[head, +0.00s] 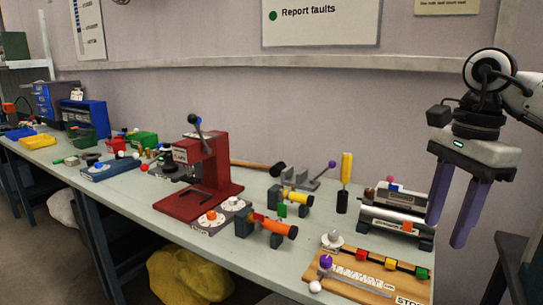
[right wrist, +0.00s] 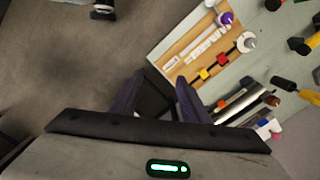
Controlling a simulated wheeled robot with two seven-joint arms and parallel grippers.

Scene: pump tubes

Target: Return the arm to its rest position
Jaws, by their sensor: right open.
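My right gripper (head: 447,232) is open and empty. It hangs in the air at the right of the head view, fingers pointing down, in front of the wall and by the right end of the bench (head: 140,202). In the right wrist view its two dark fingers (right wrist: 161,78) are apart with nothing held between them. A yellow tube (head: 297,199) and an orange tube (head: 273,225) lie on dark supports on the bench. Silver cylinders (head: 395,197) lie in a rack left of the gripper. My left gripper is not in view.
A wooden board (head: 345,272) with coloured blocks is at the bench's near right corner; it also shows in the right wrist view (right wrist: 182,44). A red press (head: 205,180) stands mid-bench. Open floor (right wrist: 80,60) lies beside the bench.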

